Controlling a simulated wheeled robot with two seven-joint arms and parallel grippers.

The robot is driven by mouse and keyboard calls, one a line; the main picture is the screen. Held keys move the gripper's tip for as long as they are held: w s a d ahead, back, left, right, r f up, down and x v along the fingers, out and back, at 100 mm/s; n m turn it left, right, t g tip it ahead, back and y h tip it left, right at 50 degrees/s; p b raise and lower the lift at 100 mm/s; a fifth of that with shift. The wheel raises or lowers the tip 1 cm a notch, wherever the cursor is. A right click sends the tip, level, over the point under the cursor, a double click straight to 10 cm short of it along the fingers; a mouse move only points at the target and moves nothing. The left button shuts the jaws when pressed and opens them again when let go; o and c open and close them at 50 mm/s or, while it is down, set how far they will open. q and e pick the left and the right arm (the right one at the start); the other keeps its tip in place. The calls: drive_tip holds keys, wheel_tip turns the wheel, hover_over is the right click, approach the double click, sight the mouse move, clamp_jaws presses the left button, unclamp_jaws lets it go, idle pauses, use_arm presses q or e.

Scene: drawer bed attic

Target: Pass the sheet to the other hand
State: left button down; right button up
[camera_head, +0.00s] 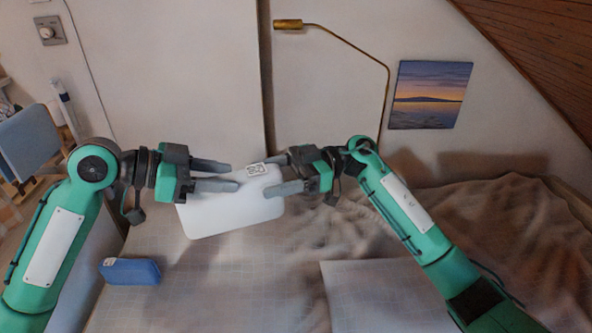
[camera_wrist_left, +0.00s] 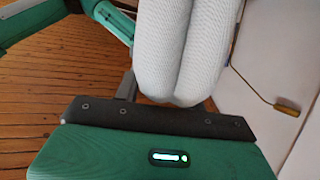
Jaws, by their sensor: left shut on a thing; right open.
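The sheet is a white folded bundle (camera_head: 232,213) with a small printed tag on its top right edge, held up above the bed. My left gripper (camera_head: 236,176) is shut on its left part. My right gripper (camera_head: 268,175) is open, with its fingers reaching in from the right around the bundle's right end. I cannot tell whether those fingers touch it. In the left wrist view the white textured bundle (camera_wrist_left: 185,45) rises as two rounded folds beyond the gripper's palm and hides most of the fingers.
A blue folded bundle (camera_head: 130,271) lies on the bed at the lower left. A pale flat panel (camera_head: 375,295) lies at the lower right, beside a rumpled brown cover (camera_head: 510,225). A brass wall lamp (camera_head: 288,24) and a picture (camera_head: 430,95) are behind.

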sight(255, 181)
drive_tip(key=shift+x, duration=1.7)
drive_tip(key=c, duration=1.3)
use_arm(q)
drive_tip(key=c, duration=0.7)
unclamp_jaws()
drive_tip(key=shift+c, duration=0.2)
